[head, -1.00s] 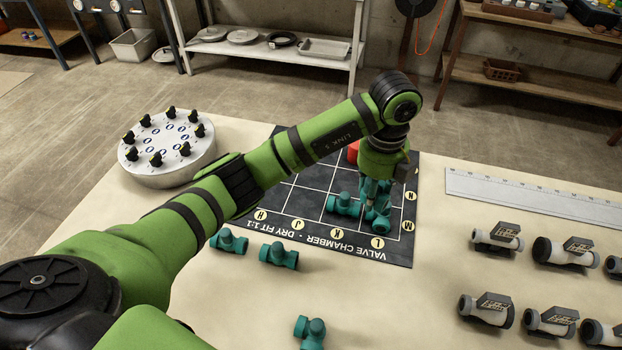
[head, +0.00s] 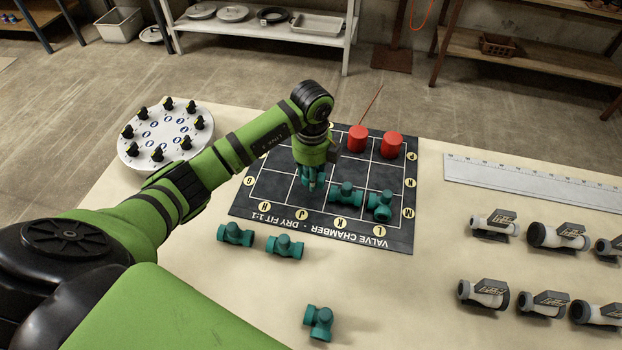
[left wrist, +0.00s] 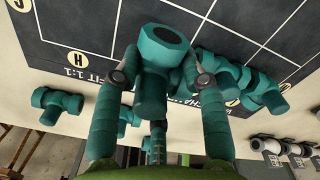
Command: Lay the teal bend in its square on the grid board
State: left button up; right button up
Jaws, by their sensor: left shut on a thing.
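My left gripper (head: 312,184) is over the front part of the dark grid board (head: 268,186), in the column marked J. Two other teal fittings lie on the board to the right, one near K (head: 346,194) and one near L (head: 379,206). My right gripper is not in view.
Two red cylinders (head: 357,138) (head: 391,145) stand at the board's far side. Three teal fittings (head: 235,234) (head: 285,246) (head: 318,322) lie on the table in front. A round knobbed plate (head: 165,138) is at left. A ruler (head: 540,182) and several grey valves (head: 495,224) are at right.

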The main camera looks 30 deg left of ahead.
pick_arm(q)
notch_tip(320, 180, down, 4)
jog(key=shift+r+p, duration=0.1)
jog(key=shift+p, duration=0.45)
jog(key=shift+f, duration=0.25)
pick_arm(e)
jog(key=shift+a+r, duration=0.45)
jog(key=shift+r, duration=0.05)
pick_arm(q)
jog(key=o, duration=1.2)
jog(key=shift+c, duration=0.2)
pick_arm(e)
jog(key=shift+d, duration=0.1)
pick_arm(q)
jog(key=shift+r, duration=0.35)
notch_tip(320, 180, up, 10)
jog(key=b, duration=0.2)
jog(key=shift+r+b, duration=0.25)
jog(key=shift+b, duration=0.15)
jog(key=shift+r, duration=0.55)
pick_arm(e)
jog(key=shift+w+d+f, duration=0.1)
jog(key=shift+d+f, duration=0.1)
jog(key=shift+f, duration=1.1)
